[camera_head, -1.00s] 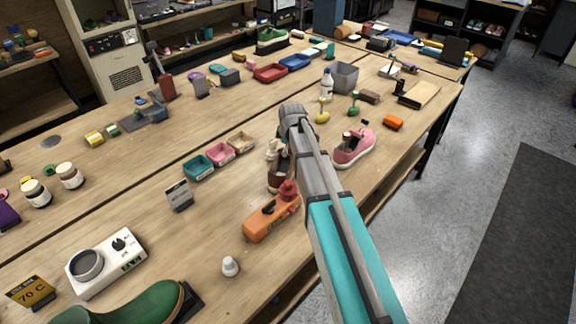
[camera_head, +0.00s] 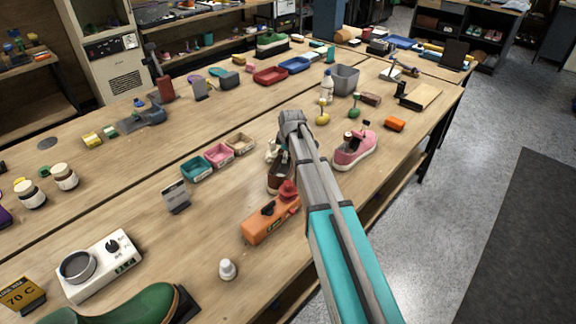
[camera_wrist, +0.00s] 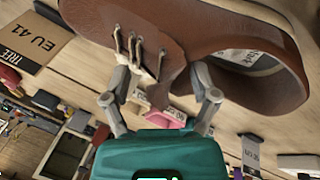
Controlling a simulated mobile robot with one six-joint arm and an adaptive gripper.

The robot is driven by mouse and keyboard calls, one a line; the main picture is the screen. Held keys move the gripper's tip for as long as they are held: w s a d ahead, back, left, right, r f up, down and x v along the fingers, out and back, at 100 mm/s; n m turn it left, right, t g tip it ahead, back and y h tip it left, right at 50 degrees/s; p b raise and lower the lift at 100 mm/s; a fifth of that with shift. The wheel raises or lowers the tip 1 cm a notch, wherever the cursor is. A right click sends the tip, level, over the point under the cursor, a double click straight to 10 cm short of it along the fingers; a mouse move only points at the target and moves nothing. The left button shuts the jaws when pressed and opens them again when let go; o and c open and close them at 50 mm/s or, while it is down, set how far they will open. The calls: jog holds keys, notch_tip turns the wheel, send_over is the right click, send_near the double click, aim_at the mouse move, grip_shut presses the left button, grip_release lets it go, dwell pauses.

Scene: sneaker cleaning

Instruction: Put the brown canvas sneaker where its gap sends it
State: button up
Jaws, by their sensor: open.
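The brown canvas sneaker (camera_head: 277,180) stands on the near bench, partly hidden behind my arm in the head view. In the wrist view the brown sneaker (camera_wrist: 230,30) fills the top, with pale laces and an open collar. My gripper (camera_wrist: 163,85) is open, its two grey fingers spread below the laces, with nothing visibly clamped between them. In the head view my arm hides the fingertips. Teal (camera_head: 196,168), pink (camera_head: 219,156) and tan (camera_head: 240,142) trays sit in a row left of the sneaker. Whether the fingers touch the sneaker I cannot tell.
An orange tool with a red knob (camera_head: 270,220) lies just in front of the sneaker. A pink sneaker (camera_head: 355,150) stands to the right. A small sign (camera_head: 176,197) and a white dial device (camera_head: 102,265) are at left. The bench between device and trays is mostly clear.

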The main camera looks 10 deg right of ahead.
grip_shut()
dwell(0.3)
jog(key=shift+r, duration=0.15)
dwell(0.3)
notch_tip(320, 180, up, 18)
jog(key=p, duration=1.8)
jog(key=shift+f, duration=0.2)
